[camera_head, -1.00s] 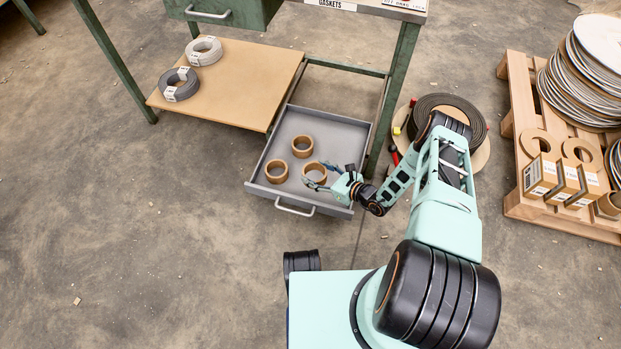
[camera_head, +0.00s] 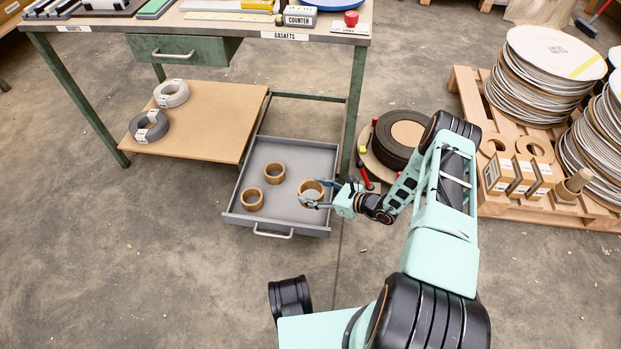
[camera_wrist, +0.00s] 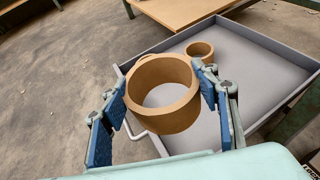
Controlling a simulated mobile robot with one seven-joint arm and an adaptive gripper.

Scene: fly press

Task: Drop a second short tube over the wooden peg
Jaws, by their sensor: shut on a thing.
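My gripper (camera_head: 316,194) is shut on a short brown tube (camera_wrist: 165,112). In the wrist view its blue-padded fingers press the tube from both sides, its open end facing the camera. The tube is over the right front of the grey drawer (camera_head: 321,165); the gap beneath it is not clear. In the wrist view one is partly hidden behind the held tube. A tan upright cylinder (camera_head: 577,180) on the pallet, apparently the wooden peg, has a wider ring around its lower part.
The wooden pallet (camera_head: 497,208) at right also holds labelled boxes (camera_head: 521,176), flat rings and stacks of discs. A green-legged bench (camera_head: 354,100) stands behind the drawer. The front floor is clear.

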